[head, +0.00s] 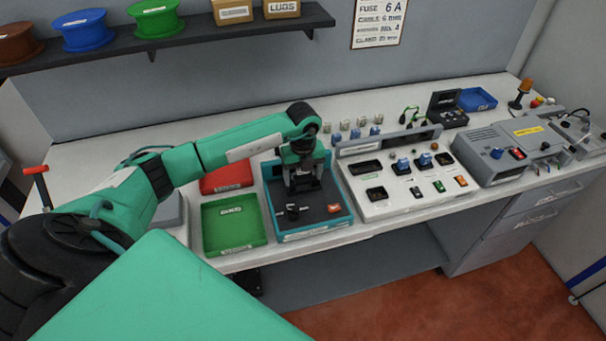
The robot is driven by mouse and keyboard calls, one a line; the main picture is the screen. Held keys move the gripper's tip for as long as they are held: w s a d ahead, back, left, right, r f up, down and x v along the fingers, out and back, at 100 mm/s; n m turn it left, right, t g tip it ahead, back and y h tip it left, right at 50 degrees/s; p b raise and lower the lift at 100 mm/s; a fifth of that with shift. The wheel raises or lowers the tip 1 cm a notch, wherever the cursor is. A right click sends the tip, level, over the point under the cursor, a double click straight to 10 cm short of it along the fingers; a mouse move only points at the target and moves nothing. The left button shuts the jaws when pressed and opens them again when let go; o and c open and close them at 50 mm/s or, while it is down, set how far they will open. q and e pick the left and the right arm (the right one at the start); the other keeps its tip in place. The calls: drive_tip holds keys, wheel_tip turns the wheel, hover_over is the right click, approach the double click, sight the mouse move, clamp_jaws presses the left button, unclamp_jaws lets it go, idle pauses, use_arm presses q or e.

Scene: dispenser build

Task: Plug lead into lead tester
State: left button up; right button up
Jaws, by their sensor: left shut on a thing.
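My left gripper (302,186) points down over the back half of a teal tray (316,231) with a dark floor. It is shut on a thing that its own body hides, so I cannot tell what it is. A small black part (292,211) lies in the tray just in front of the gripper; I cannot tell whether it touches the gripper. A green lead (409,117) lies at the back of the bench. A grey box with a red switch (495,150) stands at the right; I cannot tell whether it is the lead tester. My right gripper is not in view.
An orange part (334,208) lies in the teal tray. Green (234,226) and red (227,178) trays stand to its left. A white panel (400,190) with several small parts is to its right. A black case (446,107) and a blue tray (476,99) stand behind.

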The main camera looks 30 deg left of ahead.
use_arm(q)
drive_tip(key=o, duration=1.1)
drive_tip(key=shift+r, duration=0.1)
drive_tip(key=shift+r+p, duration=2)
drive_tip(key=shift+r, duration=1.45)
